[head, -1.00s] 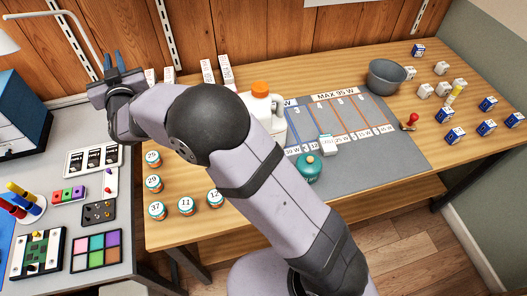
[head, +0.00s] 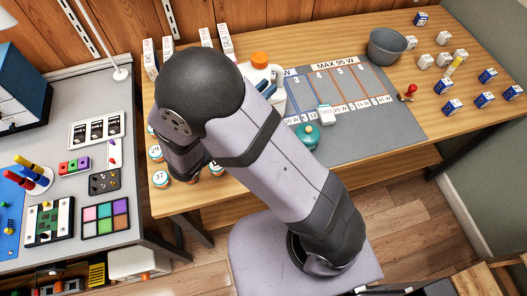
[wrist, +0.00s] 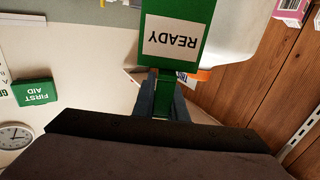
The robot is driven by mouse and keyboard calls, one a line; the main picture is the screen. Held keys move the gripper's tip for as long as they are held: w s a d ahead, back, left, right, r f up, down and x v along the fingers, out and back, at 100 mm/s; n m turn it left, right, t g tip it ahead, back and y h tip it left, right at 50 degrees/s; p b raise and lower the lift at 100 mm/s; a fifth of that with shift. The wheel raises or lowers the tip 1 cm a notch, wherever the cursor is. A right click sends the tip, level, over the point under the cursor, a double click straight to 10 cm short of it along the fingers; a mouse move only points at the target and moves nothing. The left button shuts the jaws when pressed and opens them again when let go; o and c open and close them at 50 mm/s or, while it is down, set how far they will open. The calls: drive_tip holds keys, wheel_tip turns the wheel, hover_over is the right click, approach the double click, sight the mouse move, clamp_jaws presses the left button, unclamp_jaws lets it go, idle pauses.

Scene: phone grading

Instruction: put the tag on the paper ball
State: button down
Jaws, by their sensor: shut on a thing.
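My gripper (wrist: 165,78) is shut on a green tag (wrist: 172,38) with a white label reading READY, upside down in the wrist view. The tag sticks out beyond the blue fingertips. I cannot make out a paper ball for certain in either view. Several small white objects (head: 443,38) stand at the right of the table, too small to identify.
A white jug with an orange cap (head: 260,62) stands behind my arm. A grey bowl (head: 387,47) stands at the back. Numbered jars (head: 161,179) are partly behind my arm.

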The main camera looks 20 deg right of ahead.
drive_tip(key=s+d+r+m+g+h, duration=0.1)
drive_tip(key=s+d+r+m+g, duration=0.1)
drive_tip(key=s+d+r+g, duration=0.1)
drive_tip(key=shift+s+r+m+g+h, duration=0.3)
drive_tip(key=shift+s+r+h, duration=0.1)
drive_tip(key=shift+s, duration=0.5)
wheel_tip(320, 180, down, 10)
drive_tip(key=shift+f, duration=0.2)
idle(0.3)
drive_tip(key=c, duration=1.8)
unclamp_jaws()
drive_tip(key=shift+o, duration=0.2)
